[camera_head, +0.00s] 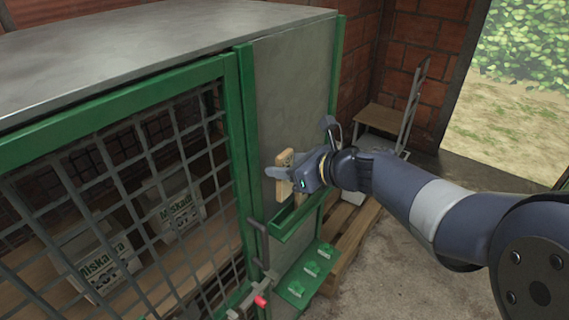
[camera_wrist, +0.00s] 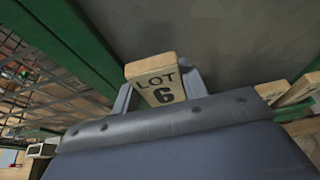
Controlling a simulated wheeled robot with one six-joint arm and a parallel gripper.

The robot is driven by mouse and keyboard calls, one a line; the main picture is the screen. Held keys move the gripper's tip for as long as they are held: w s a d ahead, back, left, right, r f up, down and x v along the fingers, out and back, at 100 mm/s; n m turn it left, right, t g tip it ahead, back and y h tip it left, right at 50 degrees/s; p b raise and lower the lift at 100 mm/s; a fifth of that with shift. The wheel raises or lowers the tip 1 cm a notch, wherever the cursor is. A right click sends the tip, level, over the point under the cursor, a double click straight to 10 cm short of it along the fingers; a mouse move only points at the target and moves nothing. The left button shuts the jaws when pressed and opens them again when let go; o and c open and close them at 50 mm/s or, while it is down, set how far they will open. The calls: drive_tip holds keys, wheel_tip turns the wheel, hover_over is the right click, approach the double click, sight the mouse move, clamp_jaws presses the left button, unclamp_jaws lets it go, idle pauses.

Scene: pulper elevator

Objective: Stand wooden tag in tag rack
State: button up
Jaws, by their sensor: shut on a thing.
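A pale wooden tag (camera_head: 284,165) is between the fingers of my gripper (camera_head: 279,174), beside the grey panel of the green-framed cabinet. In the wrist view the wooden tag (camera_wrist: 160,82) reads "LOT 6", and my gripper (camera_wrist: 160,92) is shut on its sides. The green tag rack (camera_head: 292,225) is a narrow trough on the cabinet front, below the held tag. Other wooden tags (camera_wrist: 300,90) show at the right of the wrist view.
A mesh door (camera_head: 150,170) with boxes (camera_head: 175,210) behind it is on the left. A green ledge with several green pieces (camera_head: 310,268) and a red-tipped handle (camera_head: 260,301) are below the rack. A pallet (camera_head: 350,235) and a hand truck (camera_head: 408,110) stand behind.

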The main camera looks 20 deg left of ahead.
sight(288, 185)
drive_tip(key=shift+f+b, duration=2.2)
drive_tip(key=shift+f, duration=0.6)
drive_tip(key=shift+f+b, duration=2)
drive_tip(key=shift+f, duration=0.4)
drive_tip(key=o, duration=1.1)
drive_tip(key=shift+c, duration=0.2)
drive_tip(key=shift+d, duration=0.1)
drive_tip(key=v, duration=1)
drive_tip(key=shift+s+d+r, duration=0.15)
drive_tip(key=shift+d, duration=0.15)
drive_tip(key=shift+a, duration=0.1)
